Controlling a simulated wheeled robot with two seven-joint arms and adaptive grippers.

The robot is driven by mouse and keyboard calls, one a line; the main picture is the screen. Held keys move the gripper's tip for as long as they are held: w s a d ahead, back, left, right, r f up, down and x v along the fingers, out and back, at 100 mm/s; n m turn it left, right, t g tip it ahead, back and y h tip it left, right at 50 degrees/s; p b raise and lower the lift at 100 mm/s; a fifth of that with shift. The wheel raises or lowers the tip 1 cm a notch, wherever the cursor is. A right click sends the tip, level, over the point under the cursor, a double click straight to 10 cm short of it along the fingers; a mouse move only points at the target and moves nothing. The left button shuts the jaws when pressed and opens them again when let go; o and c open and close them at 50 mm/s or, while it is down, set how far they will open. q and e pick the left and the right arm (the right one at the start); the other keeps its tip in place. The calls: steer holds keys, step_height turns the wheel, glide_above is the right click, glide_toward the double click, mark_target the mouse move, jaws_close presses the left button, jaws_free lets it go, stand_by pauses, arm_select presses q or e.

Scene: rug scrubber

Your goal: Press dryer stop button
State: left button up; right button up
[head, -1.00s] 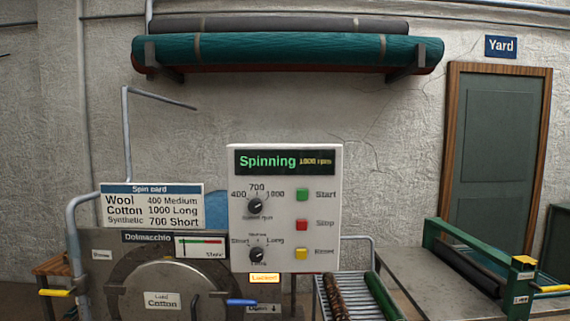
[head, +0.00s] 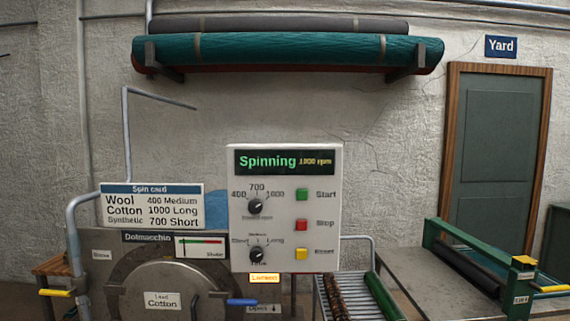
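The control panel (head: 285,235) is a white upright box in the middle of the head view. Two black knobs, upper (head: 256,206) and lower (head: 257,254), are on the left. The dryer drum door (head: 163,285), with a "Load Cotton" label, is below left. Neither gripper is in view, and nothing touches the panel.
A spin card (head: 152,206) stands left of the panel. A blue-ended handle (head: 242,302) is below it, and a yellow-ended lever (head: 56,293) is at far left. A roller rack (head: 350,295) and a green-framed table (head: 480,260) stand to the right. The space before the panel is clear.

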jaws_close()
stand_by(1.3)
